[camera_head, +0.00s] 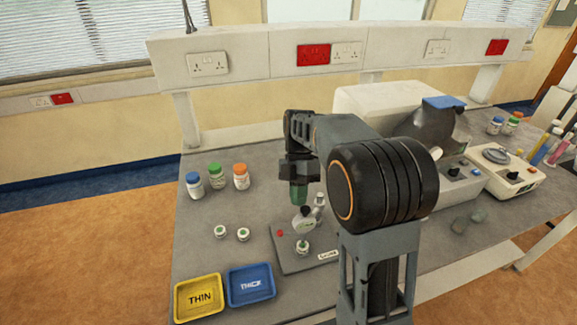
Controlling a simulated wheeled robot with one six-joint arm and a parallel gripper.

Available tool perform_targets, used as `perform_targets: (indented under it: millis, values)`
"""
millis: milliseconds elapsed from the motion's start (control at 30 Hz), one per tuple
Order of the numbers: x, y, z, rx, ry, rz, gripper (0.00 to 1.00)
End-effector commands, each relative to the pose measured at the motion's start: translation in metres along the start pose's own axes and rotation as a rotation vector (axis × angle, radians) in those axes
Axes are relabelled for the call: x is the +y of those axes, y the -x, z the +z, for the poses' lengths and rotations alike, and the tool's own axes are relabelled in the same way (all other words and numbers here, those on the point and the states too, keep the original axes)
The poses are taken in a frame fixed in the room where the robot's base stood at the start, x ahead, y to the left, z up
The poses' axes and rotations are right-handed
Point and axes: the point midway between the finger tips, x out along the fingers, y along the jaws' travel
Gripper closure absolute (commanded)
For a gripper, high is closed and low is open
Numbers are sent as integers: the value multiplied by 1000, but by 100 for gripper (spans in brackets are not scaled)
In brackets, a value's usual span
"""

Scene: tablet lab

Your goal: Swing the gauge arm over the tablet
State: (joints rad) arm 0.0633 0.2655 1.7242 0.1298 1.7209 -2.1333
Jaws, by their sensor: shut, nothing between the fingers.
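The gauge stands on a dark grey base plate (285,258) near the front middle of the bench. Its pale gauge arm (304,224) reaches left from a short post beside my arm. A small white and green tablet (303,248) sits on the plate, just below the gauge arm's head in the picture. I cannot tell whether the head is exactly over it. My gripper (299,198) points down with green fingertips, shut and empty, just above and behind the gauge arm in the picture. I cannot tell whether they touch. My arm hides the right of the gauge.
Two more tablets (221,231) lie left of the plate. A yellow THIN tray (199,314) and a blue THICK tray (251,303) stand at the front edge. Several capped bottles (217,177) stand behind. Lab instruments (508,172) fill the right side.

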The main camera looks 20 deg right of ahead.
Motion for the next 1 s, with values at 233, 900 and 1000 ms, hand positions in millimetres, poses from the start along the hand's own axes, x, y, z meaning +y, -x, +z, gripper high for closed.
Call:
perform_targets:
  millis: [233, 900, 1000]
  values:
    - [-1, -1, 1, 1, -3, -5, 100]
    - [1, 88, 0, -1, -2, 0, 100]
    - [-1, 112, -2, 1, -2, -2, 100]
